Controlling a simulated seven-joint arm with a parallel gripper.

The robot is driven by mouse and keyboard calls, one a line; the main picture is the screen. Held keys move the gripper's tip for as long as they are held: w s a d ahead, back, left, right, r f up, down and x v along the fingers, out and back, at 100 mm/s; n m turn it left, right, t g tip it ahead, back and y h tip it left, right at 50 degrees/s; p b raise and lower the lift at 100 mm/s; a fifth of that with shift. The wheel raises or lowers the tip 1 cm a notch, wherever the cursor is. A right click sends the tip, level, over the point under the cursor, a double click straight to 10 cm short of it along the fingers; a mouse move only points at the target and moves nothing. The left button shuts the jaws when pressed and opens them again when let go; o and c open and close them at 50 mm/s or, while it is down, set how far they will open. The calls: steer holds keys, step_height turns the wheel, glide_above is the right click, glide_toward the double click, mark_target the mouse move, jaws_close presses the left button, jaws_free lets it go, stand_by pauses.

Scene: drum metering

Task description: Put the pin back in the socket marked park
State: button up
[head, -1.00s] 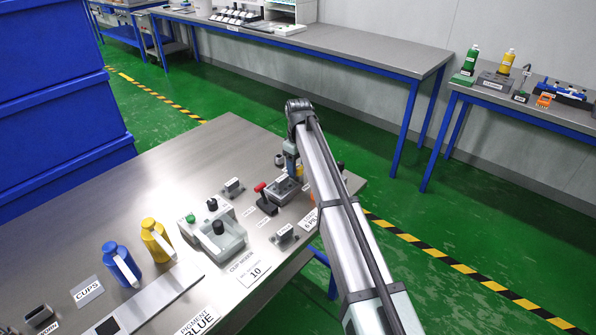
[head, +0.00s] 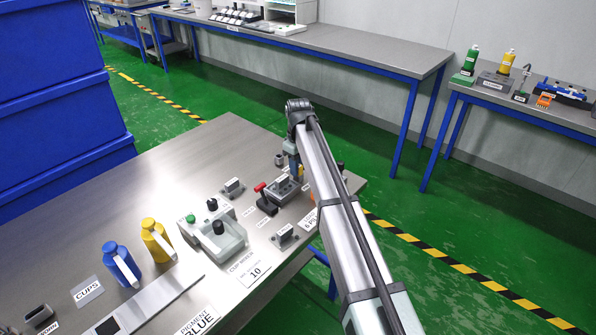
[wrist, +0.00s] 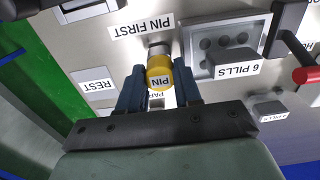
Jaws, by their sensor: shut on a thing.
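The pin (wrist: 159,76) has a yellow cap marked PIN. In the wrist view it sits between the two dark fingers of my gripper (wrist: 158,84), which is shut on it. A grey round part (wrist: 159,49) shows just beyond the cap; I cannot tell whether it is the pin's shaft or a socket. A white label (wrist: 155,99) reading "PAR", partly covered by the cap and fingers, lies below the pin. The park socket's opening is hidden. In the head view my arm hides most of the gripper, and a bit of yellow (head: 300,171) shows beside it.
A "PIN FIRST" label (wrist: 140,29) and a grey "6 PILLS" plate (wrist: 219,45) lie close by. A red-handled lever (wrist: 304,74) stands at the right of the wrist view. A "REST" label (wrist: 95,85) is at the left. The table's edge with green floor beyond is near.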

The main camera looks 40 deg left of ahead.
jaws_close()
steer(key=shift+r, duration=0.15)
steer(key=shift+r, duration=2.75)
steer(key=shift+r, duration=0.3)
steer(key=shift+r, duration=1.8)
